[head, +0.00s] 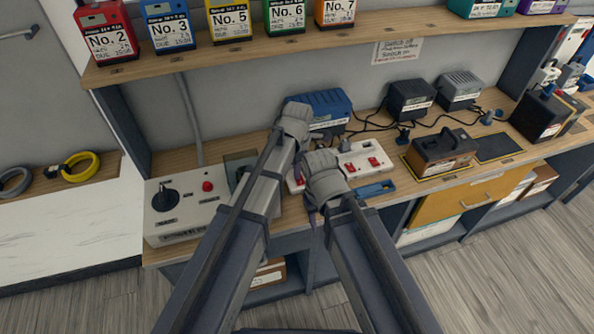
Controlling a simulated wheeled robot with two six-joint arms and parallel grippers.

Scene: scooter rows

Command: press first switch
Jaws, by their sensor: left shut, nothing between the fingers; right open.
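A white power strip (369,152) with red rocker switches lies on the workbench. Two red switches (363,165) show at its right part. Another bit of red shows at its left end, and my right wrist covers the middle. My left gripper (299,167) points down at the strip's left part, fingers shut and empty; whether it touches a switch cannot be seen. My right gripper (311,206) is open and empty, lower and nearer the bench's front edge, mostly hidden by its own wrist.
A grey control box (184,215) with a black knob and red button stands left. Behind the strip are a blue charger (328,104) and dark charger (411,97). A brown-black battery (440,153) sits right. A blue object (375,189) lies in front. Numbered batteries (229,20) line the shelf above.

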